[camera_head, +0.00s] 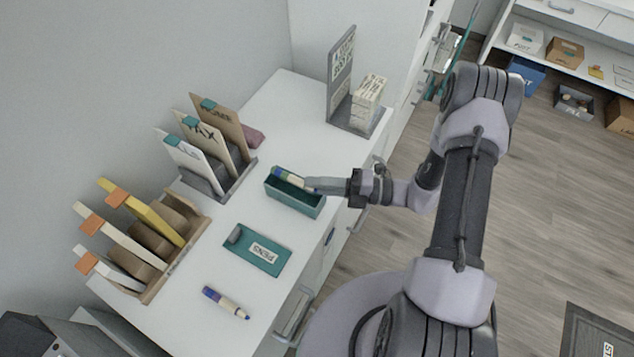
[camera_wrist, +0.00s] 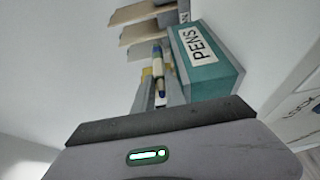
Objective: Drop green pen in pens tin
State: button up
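The open teal pens tin (camera_head: 312,211) stands on the white desk near its right edge. In the wrist view, the tin (camera_wrist: 212,82) shows its PENS label, to the right of the fingers. My gripper (camera_head: 311,184) appears shut on the pen's right end. In the wrist view the pen (camera_wrist: 158,60) points away from me; the fingertips partly hide it. Whether the pen touches the tin is unclear.
The teal PENS lid (camera_head: 250,257) lies flat on the desk. A blue and white pen (camera_head: 226,302) lies nearer the front. Upright envelope racks (camera_head: 215,180) and (camera_head: 150,275) line the left side. A grey bookend (camera_head: 339,85) with a block stands behind.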

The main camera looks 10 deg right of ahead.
jog(key=o, duration=0.5)
jog(key=p+v, duration=0.3)
jog(key=v, duration=1.4)
jog(key=shift+s+d, duration=0.15)
jog(key=shift+d, duration=0.1)
jog(key=shift+r, duration=0.15)
